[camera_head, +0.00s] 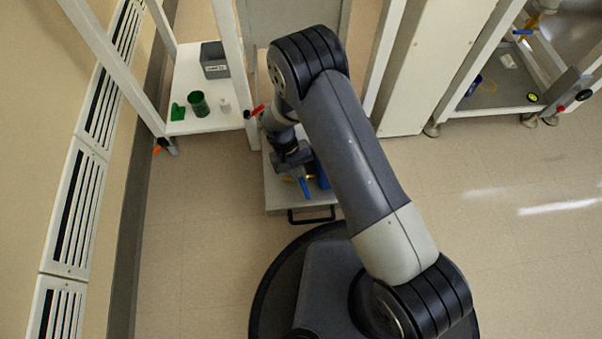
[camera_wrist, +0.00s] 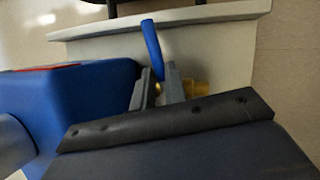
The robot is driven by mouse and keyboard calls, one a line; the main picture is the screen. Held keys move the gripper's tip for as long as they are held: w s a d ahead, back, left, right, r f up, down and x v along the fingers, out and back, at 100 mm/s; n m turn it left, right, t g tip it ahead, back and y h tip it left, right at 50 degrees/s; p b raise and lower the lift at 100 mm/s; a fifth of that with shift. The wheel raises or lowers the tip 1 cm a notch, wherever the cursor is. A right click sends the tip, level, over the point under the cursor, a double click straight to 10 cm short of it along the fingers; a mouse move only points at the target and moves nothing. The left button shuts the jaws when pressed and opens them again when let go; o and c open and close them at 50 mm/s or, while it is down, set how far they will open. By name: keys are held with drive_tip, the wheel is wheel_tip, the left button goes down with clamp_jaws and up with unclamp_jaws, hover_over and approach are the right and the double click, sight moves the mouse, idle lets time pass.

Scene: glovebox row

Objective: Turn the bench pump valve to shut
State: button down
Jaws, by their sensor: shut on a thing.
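The bench pump valve has a brass body (camera_wrist: 193,88) and a blue lever (camera_wrist: 152,48). The lever also shows in the head view (camera_head: 305,188), at the front of a low pale bench top. My gripper (camera_wrist: 158,84) is shut on the blue lever, with one finger on each side of it. The lever sticks out beyond the fingertips, toward the bench's front edge. In the head view my gripper (camera_head: 294,170) reaches down over the valve and hides part of it. A blue pump housing (camera_wrist: 85,95) stands close beside the fingers.
The pale bench top (camera_head: 278,200) has a black bar handle (camera_head: 312,217) at its front. A shelf at left holds a green cup (camera_head: 199,104) and a grey box (camera_head: 214,60). White frame posts stand close to my arm. Open floor lies at right.

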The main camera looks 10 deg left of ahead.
drive_tip(key=shift+a+m+g+y, duration=0.3)
drive_tip(key=shift+m+g, duration=0.1)
drive_tip(key=shift+m, duration=0.7)
drive_tip(key=c, duration=1.4)
unclamp_jaws()
drive_tip(key=shift+c, duration=0.2)
drive_tip(key=p+v, duration=0.4)
drive_tip(key=v, duration=0.6)
drive_tip(key=shift+r, duration=0.35)
drive_tip(key=shift+w, duration=0.15)
